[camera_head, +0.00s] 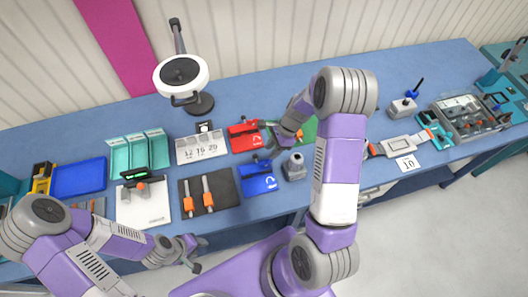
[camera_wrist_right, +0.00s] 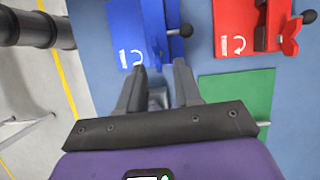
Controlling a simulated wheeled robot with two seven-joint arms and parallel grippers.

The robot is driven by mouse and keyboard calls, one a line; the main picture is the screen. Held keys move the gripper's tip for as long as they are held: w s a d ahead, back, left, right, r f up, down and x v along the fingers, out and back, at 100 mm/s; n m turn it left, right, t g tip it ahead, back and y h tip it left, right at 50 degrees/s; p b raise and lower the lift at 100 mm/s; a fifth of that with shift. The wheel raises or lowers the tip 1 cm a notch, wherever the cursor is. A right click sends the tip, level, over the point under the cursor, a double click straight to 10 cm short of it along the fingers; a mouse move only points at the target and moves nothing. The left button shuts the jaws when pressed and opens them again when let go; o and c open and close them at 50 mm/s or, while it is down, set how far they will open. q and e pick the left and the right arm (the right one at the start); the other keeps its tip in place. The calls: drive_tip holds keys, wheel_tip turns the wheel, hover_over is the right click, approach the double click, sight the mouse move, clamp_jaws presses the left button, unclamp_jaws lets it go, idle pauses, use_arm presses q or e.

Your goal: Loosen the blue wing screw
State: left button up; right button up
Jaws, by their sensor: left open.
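The blue fixture (camera_head: 260,184) lies on the bench in the head view, with an arrow label on its plate and a raised blue block. It also shows at the top of the right wrist view (camera_wrist_right: 128,40). The blue wing screw is hard to make out there; a black ball knob (camera_wrist_right: 186,31) sticks out at the block's right. My right gripper (camera_wrist_right: 160,70) is open, its fingertips just below the blue fixture and apart from it. It shows small in the head view (camera_head: 273,129). My left gripper (camera_head: 192,257) is open and empty at the bench's front edge.
A red fixture (camera_wrist_right: 234,28) stands to the right of the blue one, above a green plate (camera_wrist_right: 238,95). A grey block (camera_head: 294,168) stands beside the blue fixture. A black mat (camera_head: 225,187) with two orange-handled tools lies to its left.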

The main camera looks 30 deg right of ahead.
sight(266, 161)
drive_tip(key=x, duration=0.4)
drive_tip(key=shift+s+a+f, duration=0.2)
drive_tip(key=shift+s+f, duration=0.15)
drive_tip(key=shift+f, duration=0.05)
drive_tip(key=shift+w+a+f, duration=0.15)
drive_tip(key=shift+f, duration=0.2)
clamp_jaws()
